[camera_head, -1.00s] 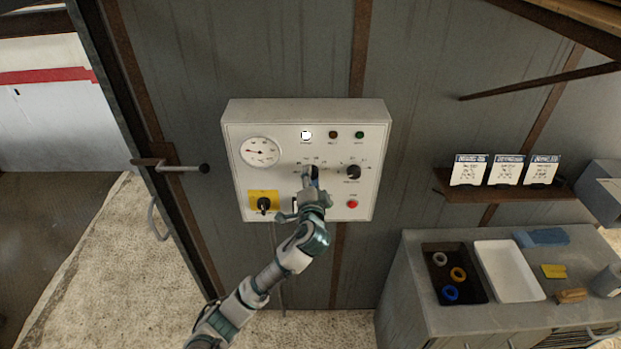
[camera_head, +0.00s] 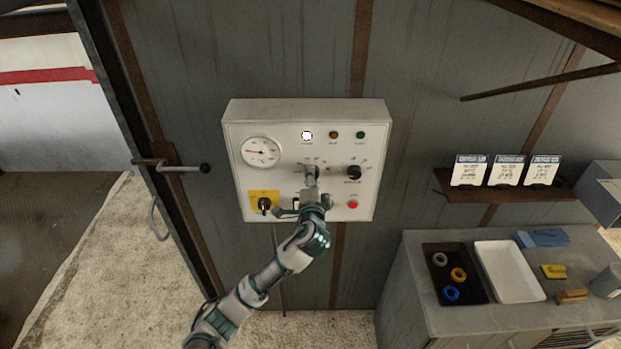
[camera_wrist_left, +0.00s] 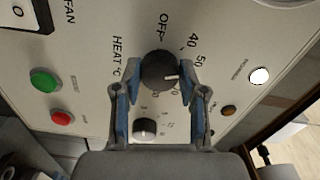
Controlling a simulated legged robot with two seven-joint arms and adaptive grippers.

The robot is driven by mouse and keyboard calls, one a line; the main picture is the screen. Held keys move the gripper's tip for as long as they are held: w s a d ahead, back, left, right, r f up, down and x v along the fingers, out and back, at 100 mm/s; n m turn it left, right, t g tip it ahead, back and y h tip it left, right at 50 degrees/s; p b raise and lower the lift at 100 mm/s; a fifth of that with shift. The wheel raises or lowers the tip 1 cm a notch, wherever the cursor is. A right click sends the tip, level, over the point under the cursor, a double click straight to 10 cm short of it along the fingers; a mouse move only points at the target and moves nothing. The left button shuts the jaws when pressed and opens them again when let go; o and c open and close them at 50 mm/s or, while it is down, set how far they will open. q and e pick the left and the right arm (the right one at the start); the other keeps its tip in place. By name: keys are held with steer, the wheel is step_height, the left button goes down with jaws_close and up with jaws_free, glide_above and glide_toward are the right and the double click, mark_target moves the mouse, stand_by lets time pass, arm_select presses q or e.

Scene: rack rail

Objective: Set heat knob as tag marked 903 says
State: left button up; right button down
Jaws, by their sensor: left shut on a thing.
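The heat knob (camera_wrist_left: 158,70), black and round, sits below the "HEAT °C" lettering's side of the panel in the left wrist view. Its white pointer line faces right, past the 50 mark, towards a finger that hides part of the scale. OFF, 40 and 50 are readable. My left gripper (camera_wrist_left: 160,83) is shut on this knob, one blue-padded finger at each side. In the head view my left gripper (camera_head: 312,180) covers the knob. Three white tags (camera_head: 469,170), (camera_head: 507,170), (camera_head: 543,170) stand on a shelf; their print is too small to read. My right gripper is out of view.
The control panel (camera_head: 240,185) also carries a dial gauge (camera_head: 261,152), a second black knob (camera_head: 353,173), a red button (camera_head: 353,204) and a yellow-backed switch (camera_head: 264,204). A door handle (camera_head: 180,168) is left. A cabinet (camera_head: 420,270) with trays stands right.

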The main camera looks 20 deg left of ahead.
arm_select(q)
steer(key=o, duration=1.1)
steer(key=shift+d+f, duration=0.1)
steer(key=shift+d, duration=0.05)
steer(key=shift+o, duration=0.2)
steer(key=shift+w+d, duration=0.1)
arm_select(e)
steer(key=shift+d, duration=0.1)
arm_select(q)
steer(key=v, duration=1.2)
